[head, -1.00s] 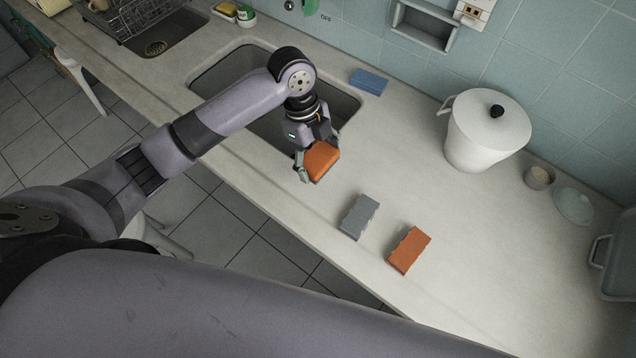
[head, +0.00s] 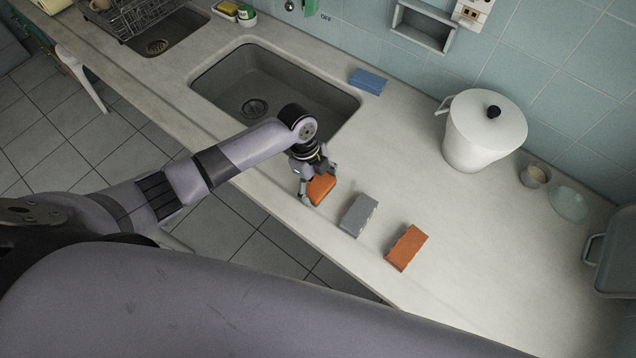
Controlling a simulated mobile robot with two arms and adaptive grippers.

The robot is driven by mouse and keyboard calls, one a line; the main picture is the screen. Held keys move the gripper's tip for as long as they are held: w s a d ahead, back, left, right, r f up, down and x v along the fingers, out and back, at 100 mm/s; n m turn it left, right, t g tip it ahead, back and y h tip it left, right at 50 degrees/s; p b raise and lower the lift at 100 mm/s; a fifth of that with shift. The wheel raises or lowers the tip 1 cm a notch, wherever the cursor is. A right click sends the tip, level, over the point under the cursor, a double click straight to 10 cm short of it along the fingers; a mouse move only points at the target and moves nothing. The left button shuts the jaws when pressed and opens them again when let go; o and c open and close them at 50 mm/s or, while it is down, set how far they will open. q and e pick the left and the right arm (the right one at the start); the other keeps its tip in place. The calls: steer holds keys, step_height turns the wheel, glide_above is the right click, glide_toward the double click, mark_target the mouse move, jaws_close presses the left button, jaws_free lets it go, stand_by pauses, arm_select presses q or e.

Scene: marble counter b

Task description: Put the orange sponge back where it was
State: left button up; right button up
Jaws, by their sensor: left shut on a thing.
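My left gripper (head: 314,194) is shut on an orange sponge (head: 321,188) near the front of the counter, just right of the sink. I cannot tell whether the sponge touches the counter. A grey sponge (head: 359,215) lies on the counter to its right. A brown-orange sponge (head: 407,248) lies further right, beyond the grey one. A blue sponge (head: 368,82) lies at the back by the tiled wall. My right gripper is not in view.
The sink (head: 262,85) is open behind my left arm. A white lidded pot (head: 484,132) stands at the back right, with a small cup (head: 535,176) and a pale green bowl (head: 570,204) beside it. The counter between pot and sponges is clear.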

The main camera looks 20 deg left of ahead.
arm_select(q)
steer(key=shift+f, duration=0.3)
steer(key=o, duration=1)
steer(key=shift+s, duration=0.15)
steer(key=o, duration=0.3)
steer(key=shift+w, duration=0.2)
steer(key=shift+s+r, duration=0.1)
